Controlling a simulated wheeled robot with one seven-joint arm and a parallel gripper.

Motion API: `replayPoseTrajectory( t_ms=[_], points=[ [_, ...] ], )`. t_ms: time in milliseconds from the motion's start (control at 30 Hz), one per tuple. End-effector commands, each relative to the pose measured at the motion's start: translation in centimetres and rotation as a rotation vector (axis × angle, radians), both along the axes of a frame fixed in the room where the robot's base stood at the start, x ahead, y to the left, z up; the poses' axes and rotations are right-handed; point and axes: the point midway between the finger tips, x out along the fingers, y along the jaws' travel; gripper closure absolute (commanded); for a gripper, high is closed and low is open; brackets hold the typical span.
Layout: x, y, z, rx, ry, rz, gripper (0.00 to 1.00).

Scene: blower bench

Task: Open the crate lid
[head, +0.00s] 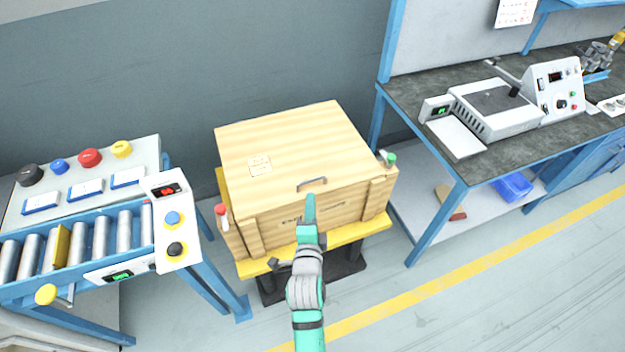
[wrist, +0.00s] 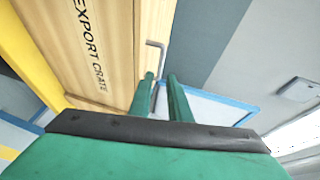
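The wooden crate (head: 310,215) stands on a yellow-topped stand. Its pale lid (head: 295,145) lies flat and closed on top. A grey metal handle (head: 312,184) sits near the lid's front edge. My gripper (head: 309,200) reaches up from the front, its tips close to the handle. In the wrist view, the two green fingers of my gripper (wrist: 160,78) are apart. The handle (wrist: 156,44) extends beyond the tips and runs down towards the gap between them. I cannot tell whether either finger touches it. The crate front (wrist: 90,45) shows the words EXPORT CRATE.
A red-capped fitting (head: 221,210) and a green-capped one (head: 389,158) are at the crate's sides. A roller conveyor (head: 100,240) stands at left. A blue-framed workbench (head: 420,85) with equipment is at right. Grey wall lies behind; floor is clear front right.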

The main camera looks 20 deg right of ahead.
Motion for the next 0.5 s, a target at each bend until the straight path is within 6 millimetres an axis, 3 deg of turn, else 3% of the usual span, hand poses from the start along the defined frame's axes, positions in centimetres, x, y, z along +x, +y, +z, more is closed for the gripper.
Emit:
replayPoseTrajectory(
  t_ms=[167,500],
  points=[
    [1.5,-0.6,-0.1,0.006,-0.003,-0.002,0.83],
    [6.7,-2.5,-1.1,0.004,-0.003,-0.001,0.83]
  ],
)
